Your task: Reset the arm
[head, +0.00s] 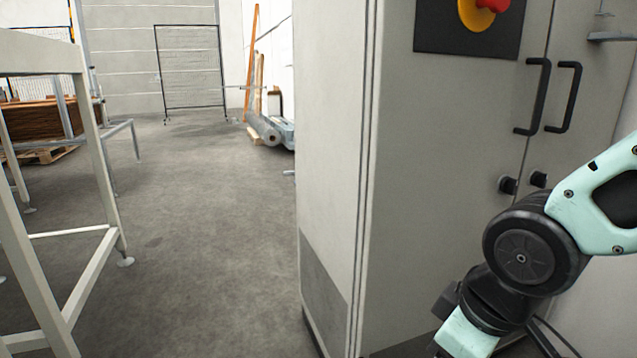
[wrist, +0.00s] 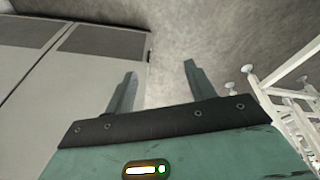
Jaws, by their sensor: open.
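My gripper (wrist: 158,85) shows in the wrist view. Its two grey fingers stand apart with nothing between them, over bare floor. In the head view my mint-green and black arm is bent at the lower right, in front of the grey cabinet (head: 440,180). The gripper itself is not visible in the head view. The cabinet also shows at the left of the wrist view (wrist: 40,75), beside the left finger.
The cabinet has black handles (head: 540,97) and a red and yellow emergency switch (head: 482,12). A pale metal frame (head: 105,190) stands at the left. Grey floor (head: 205,210) lies clear between them. A pallet with brown stacks (head: 40,122) is at the far left.

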